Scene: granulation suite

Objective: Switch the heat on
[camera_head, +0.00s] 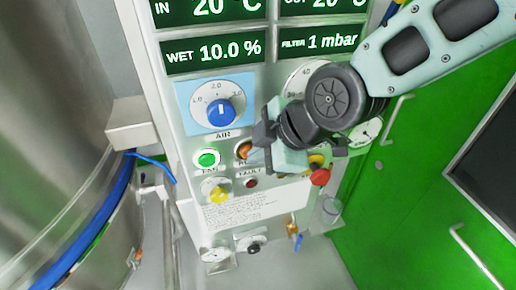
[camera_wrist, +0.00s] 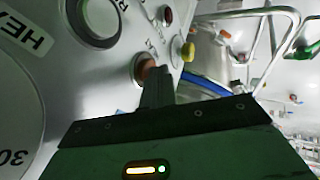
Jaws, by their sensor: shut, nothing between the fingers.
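An orange push button (camera_head: 243,150) sits on the grey control panel, right of the glowing green fan button (camera_head: 207,158). Its label is mostly hidden by my gripper. My gripper (camera_head: 262,140) is shut and empty, with its tips at the orange button's right side in the head view. In the wrist view the closed fingers (camera_wrist: 158,78) reach the orange button (camera_wrist: 148,68) and overlap part of it. I cannot tell whether they touch it. The button looks dull orange, not clearly lit. The dial with the heat label (camera_wrist: 15,110) is partly in the wrist view.
A blue air knob (camera_head: 221,113) is above the green button. Below are a yellow knob (camera_head: 216,192) and a dark red fault lamp (camera_head: 251,183). A red mushroom button (camera_head: 320,177) is close to my wrist. A large steel vessel (camera_head: 50,130) stands at the left.

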